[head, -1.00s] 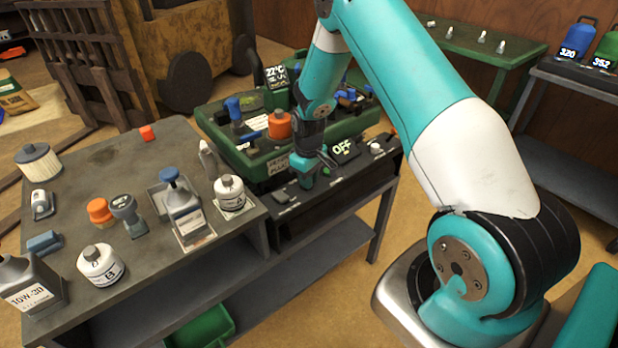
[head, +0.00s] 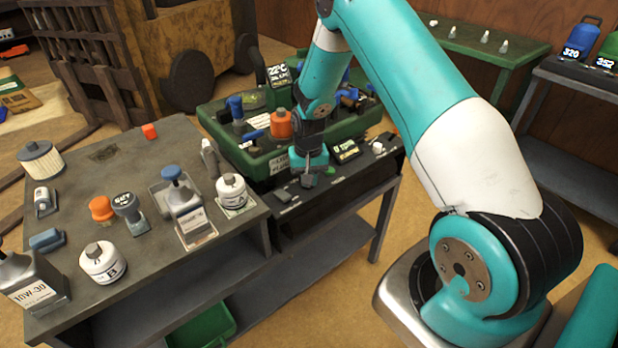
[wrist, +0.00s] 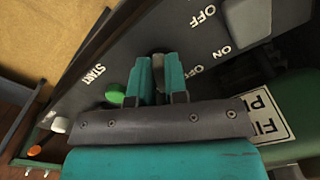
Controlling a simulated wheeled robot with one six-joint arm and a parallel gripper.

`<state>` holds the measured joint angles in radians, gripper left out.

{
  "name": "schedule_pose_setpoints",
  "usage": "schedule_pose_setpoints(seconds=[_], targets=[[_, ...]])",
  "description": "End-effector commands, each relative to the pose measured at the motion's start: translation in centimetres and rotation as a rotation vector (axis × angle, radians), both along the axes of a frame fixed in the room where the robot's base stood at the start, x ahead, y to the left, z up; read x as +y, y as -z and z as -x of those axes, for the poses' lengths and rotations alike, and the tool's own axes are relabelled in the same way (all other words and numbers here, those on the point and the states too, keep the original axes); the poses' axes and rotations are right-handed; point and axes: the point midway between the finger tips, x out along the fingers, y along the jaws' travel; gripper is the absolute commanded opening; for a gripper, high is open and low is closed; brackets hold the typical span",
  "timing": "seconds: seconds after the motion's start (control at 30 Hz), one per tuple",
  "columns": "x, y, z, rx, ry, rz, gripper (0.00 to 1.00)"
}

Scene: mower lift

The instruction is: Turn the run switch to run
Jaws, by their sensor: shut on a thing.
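The run switch (head: 308,181) is a small grey knob on the dark control panel (head: 340,180) at the front of the green mower tray. My gripper (head: 309,172) is down at the panel, shut on the knob. In the wrist view my gripper (wrist: 160,75) has its teal fingers on both sides of the grey knob (wrist: 158,62), which is mostly hidden. An OFF label shows just right of the fingers.
A green start button (wrist: 116,94) sits close left of my fingers. A larger grey switch (wrist: 248,18) with ON and OFF labels is to the right. The bench (head: 130,170) on the left holds bottles, canisters and filters. Bare floor lies in front.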

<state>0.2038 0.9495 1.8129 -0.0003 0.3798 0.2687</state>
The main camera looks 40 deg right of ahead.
Motion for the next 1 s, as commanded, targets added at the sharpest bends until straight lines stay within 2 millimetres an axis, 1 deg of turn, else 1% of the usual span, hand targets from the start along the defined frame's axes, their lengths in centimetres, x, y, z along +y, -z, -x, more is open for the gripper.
schedule_pose_setpoints(seconds=[0.17,0.57,0.6,0.67,0.7,1.0], targets=[[-0.09,-0.10,-0.09,-0.002,0.030,0.002,0.00],[-0.10,-0.11,-0.12,-0.003,0.036,0.003,0.00],[-0.10,-0.11,-0.12,-0.003,0.036,0.003,0.21],[-0.09,-0.10,-0.10,-0.003,0.035,0.003,0.34],[-0.08,-0.09,-0.09,-0.002,0.035,0.002,0.39],[-0.02,-0.27,-0.07,-0.002,0.033,0.001,0.39]])
